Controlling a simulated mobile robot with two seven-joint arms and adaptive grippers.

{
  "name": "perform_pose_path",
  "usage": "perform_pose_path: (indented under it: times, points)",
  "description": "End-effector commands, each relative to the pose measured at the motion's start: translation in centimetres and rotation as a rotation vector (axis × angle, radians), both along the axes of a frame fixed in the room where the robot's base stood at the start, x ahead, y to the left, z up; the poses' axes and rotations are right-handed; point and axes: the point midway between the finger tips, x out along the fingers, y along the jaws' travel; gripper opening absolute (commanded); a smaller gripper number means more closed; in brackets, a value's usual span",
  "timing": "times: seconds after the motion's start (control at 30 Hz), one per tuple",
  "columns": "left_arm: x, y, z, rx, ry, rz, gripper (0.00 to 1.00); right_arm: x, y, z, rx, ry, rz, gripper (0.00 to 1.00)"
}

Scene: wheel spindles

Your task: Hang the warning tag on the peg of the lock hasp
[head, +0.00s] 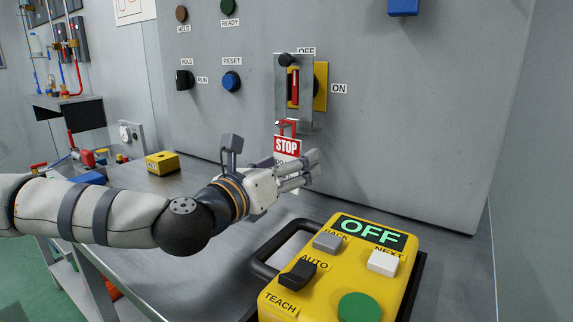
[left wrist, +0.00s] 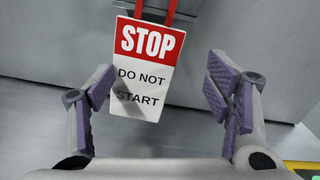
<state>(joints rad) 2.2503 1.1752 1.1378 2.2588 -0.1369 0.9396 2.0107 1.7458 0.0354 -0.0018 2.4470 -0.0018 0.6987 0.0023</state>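The warning tag (head: 287,147) is white with a red STOP header and hangs upright just below the red lock hasp (head: 288,126) on the switch. In the left wrist view the tag (left wrist: 147,70) reads DO NOT START, and two red hasp legs (left wrist: 170,10) come down to its top edge. The peg itself is too small to make out. My left gripper (head: 313,168) is in front of the tag's lower part. In the left wrist view it is open (left wrist: 160,88), with its fingers apart on both sides of the tag. My right gripper is out of view.
The switch with its yellow plate (head: 321,86) is on the grey cabinet front (head: 420,120). A yellow OFF pendant (head: 330,282) with a black handle lies at the front right of the metal bench. A small yellow block (head: 162,163) stands at the back left.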

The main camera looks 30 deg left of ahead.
Motion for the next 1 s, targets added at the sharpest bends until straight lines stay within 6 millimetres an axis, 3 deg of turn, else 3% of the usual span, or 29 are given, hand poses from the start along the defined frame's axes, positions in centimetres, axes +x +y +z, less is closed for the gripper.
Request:
perform_pose_path:
  times: [0.27,0.53,0.7,1.0]
  points:
    - [0.0,0.0,0.5,0.001,-0.003,0.001,0.73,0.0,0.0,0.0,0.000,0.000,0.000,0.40]
    - [0.0,0.0,6.9,-0.001,-0.007,0.001,0.73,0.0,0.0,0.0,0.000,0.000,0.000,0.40]
    - [0.0,0.0,9.5,0.001,-0.002,0.000,0.73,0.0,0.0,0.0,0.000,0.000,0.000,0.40]
    - [0.0,0.0,10.0,0.000,0.001,0.000,0.73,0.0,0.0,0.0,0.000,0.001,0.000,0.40]
